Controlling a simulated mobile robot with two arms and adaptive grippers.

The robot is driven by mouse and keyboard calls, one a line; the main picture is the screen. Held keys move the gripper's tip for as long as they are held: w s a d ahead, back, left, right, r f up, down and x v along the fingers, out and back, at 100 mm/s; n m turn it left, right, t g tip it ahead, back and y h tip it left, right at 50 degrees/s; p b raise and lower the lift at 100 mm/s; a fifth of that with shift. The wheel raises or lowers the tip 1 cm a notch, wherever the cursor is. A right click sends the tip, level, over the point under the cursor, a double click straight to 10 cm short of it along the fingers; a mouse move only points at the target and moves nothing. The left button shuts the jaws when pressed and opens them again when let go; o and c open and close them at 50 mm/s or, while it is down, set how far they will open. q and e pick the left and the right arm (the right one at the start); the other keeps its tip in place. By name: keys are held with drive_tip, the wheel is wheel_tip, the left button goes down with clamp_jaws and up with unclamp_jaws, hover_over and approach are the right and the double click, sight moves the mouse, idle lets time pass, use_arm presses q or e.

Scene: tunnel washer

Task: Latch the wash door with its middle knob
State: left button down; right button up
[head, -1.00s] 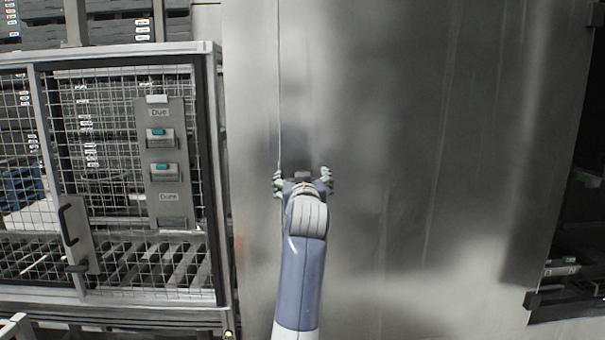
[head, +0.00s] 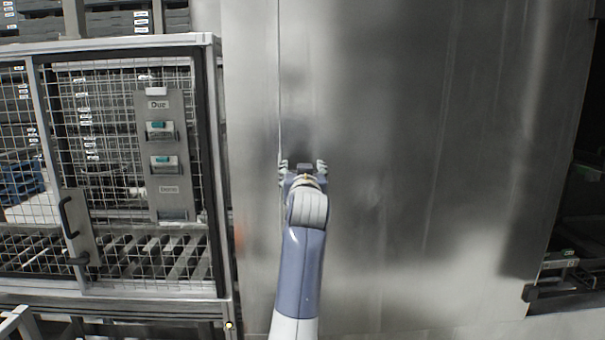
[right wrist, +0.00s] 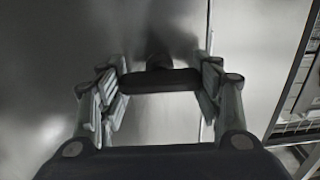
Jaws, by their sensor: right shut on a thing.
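The wash door (head: 420,150) is a large, plain steel panel in the head view, with a vertical seam at its left. Its dark knob (head: 304,167) sits just right of that seam, partly hidden by my gripper. In the right wrist view the knob (right wrist: 160,80) is a black horizontal bar on a short dark stem. My right gripper (head: 304,166) is shut on the knob, with a finger at each end of the bar in the right wrist view (right wrist: 160,88). The door looks flush at the seam. My left gripper is not in view.
A wire mesh cage (head: 120,80) with a handled gate and a roller bed stands at the left. A grey card panel (head: 165,155) marked "Due" hangs on it. Dark shelving or rails (head: 570,265) show past the steel at the right.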

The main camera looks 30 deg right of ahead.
drive_tip(key=o, duration=1.1)
drive_tip(key=shift+c, duration=0.2)
drive_tip(key=v, duration=0.7)
drive_tip(key=shift+s+a, duration=0.2)
